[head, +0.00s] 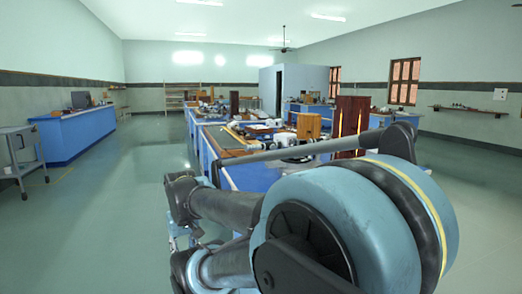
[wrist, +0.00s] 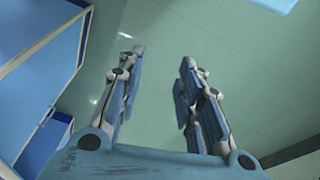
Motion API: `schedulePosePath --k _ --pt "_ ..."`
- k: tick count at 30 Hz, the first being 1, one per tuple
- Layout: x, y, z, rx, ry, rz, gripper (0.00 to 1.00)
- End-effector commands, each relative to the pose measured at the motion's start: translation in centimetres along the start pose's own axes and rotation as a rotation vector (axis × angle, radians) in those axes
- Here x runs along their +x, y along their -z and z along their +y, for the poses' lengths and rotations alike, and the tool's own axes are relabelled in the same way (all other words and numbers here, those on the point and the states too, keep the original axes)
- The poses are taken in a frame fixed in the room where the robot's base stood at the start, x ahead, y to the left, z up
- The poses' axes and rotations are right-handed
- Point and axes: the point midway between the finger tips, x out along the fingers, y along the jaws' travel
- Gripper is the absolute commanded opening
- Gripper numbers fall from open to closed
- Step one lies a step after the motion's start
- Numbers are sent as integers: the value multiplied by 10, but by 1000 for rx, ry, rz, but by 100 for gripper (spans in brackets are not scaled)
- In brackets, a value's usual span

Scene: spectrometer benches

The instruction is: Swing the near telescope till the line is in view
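My gripper (wrist: 160,80) shows in the wrist view with its two fingers apart and nothing between them. It points down over bare green floor, beside a blue bench side at the left. In the head view my arm fills the lower right and hides part of the bench. The near bench (head: 231,152) carries several instruments. White, tube-like parts (head: 256,131) show on it, but I cannot tell which is the near telescope. No spectral line is visible in either view.
A blue counter (head: 72,133) runs along the left wall, with a grey trolley (head: 22,152) in front. A tall wooden panel (head: 350,122) and a wooden box (head: 309,126) stand on the benches. The floor aisle (head: 130,190) at the left is clear.

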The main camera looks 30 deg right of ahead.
Motion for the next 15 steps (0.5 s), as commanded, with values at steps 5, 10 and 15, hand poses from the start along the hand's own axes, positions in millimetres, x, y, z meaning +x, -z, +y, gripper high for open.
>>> schedulePosePath --k 5,10,15 --pt "0 0 0 0 0 0 33" --pt "-9 -4 4 -18 -17 8 41" --pt "-21 16 33 -107 -110 -18 41"
